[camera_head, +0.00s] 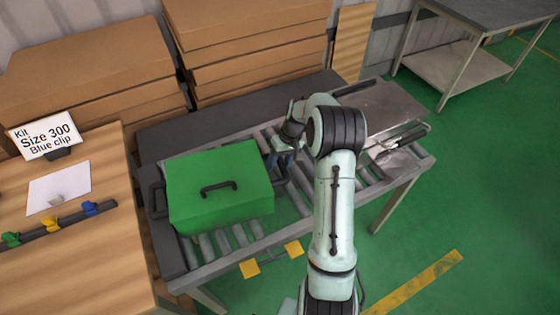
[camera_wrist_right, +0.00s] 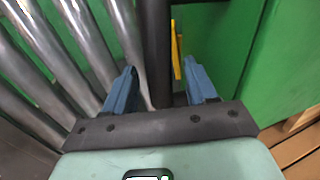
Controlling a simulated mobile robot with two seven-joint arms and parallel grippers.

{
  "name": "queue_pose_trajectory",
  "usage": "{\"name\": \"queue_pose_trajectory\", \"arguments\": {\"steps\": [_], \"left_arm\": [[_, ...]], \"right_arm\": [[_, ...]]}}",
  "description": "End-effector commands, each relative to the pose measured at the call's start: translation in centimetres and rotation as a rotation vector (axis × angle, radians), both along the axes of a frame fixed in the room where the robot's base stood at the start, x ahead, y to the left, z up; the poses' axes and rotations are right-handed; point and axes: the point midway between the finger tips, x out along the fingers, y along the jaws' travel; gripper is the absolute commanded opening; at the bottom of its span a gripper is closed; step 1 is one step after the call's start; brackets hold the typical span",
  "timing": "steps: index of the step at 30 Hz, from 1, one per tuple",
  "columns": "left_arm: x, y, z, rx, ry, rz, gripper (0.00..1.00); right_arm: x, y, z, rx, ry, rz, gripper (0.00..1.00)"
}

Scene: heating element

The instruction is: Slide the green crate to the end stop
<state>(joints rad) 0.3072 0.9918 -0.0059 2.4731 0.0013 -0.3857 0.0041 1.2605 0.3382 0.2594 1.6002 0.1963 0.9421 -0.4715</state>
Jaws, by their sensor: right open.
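The green crate (camera_head: 235,172) sits on the left part of the roller conveyor, with a dark handle (camera_head: 220,188) on its lid. My right gripper (camera_head: 281,161) is at the crate's right side, its blue fingers pointing down. In the right wrist view the gripper (camera_wrist_right: 163,83) is open, with a dark bar (camera_wrist_right: 156,45), seemingly the crate's side handle, between its fingers. The crate's green wall (camera_wrist_right: 215,45) shows to the right there. I cannot tell whether the fingers touch the bar. I cannot clearly make out an end stop. My left gripper is not in view.
Rollers (camera_head: 298,185) lie bare right of the crate, partly behind my right arm. A metal plate (camera_head: 402,160) with a tool lies at the conveyor's right end. Cardboard boxes (camera_head: 250,45) are stacked behind. A wooden table (camera_head: 85,245) with a sign stands at left.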

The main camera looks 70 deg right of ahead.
Motion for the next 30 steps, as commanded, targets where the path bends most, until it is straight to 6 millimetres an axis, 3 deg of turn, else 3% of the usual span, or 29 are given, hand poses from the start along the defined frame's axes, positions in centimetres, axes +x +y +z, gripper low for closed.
{"name": "queue_pose_trajectory", "arguments": {"steps": [3,8,30], "left_arm": [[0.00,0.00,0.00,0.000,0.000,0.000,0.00],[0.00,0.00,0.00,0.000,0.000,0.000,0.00],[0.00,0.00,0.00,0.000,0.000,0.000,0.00]], "right_arm": [[0.00,0.00,0.01,0.000,0.000,0.000,0.53],[-0.01,0.01,0.03,0.000,0.000,0.000,0.01],[0.00,-0.02,0.08,-0.002,-0.001,0.006,0.00]]}}
